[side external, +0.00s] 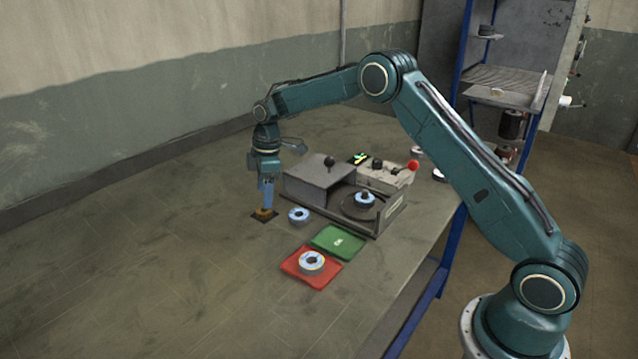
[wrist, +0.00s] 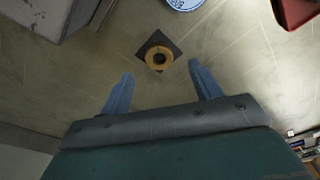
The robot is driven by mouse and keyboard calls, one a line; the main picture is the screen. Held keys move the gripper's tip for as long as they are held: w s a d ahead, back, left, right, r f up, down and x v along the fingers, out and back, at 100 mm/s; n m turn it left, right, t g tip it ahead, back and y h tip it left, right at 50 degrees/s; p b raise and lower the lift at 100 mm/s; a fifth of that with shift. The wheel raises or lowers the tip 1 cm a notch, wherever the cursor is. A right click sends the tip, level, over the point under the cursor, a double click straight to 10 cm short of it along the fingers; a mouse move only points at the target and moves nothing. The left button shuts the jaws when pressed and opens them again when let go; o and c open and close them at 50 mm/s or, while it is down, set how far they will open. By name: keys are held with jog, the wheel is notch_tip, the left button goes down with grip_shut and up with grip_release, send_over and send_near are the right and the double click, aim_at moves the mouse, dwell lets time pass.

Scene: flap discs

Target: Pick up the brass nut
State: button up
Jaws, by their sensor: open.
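The brass nut (side external: 264,212) sits on a small dark square pad on the table, left of the machine in the side view. In the wrist view the nut (wrist: 159,58) shows as a gold ring with a dark hole, on the dark pad turned like a diamond. My gripper (side external: 265,200) points down over the nut in the side view. In the wrist view my gripper (wrist: 162,80) is open, with its two blue fingers apart and nothing between them. The nut appears just beyond the fingertips, roughly centred between them. The exact height gap is hard to tell.
A flap disc (side external: 299,215) lies right of the nut. A grey machine (side external: 320,180) with levers stands behind it and holds another disc (side external: 365,200). A red tray (side external: 297,272) with a disc and a green tray (side external: 326,237) lie in front. The table's left is clear.

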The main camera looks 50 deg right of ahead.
aim_at(264, 212)
jog(key=shift+w+a+f, duration=0.1)
jog(key=shift+f, duration=1.1)
jog(key=shift+w+a+f, duration=0.1)
jog(key=shift+f, duration=1.05)
jog(key=shift+c, duration=0.4)
jog(key=c, duration=1)
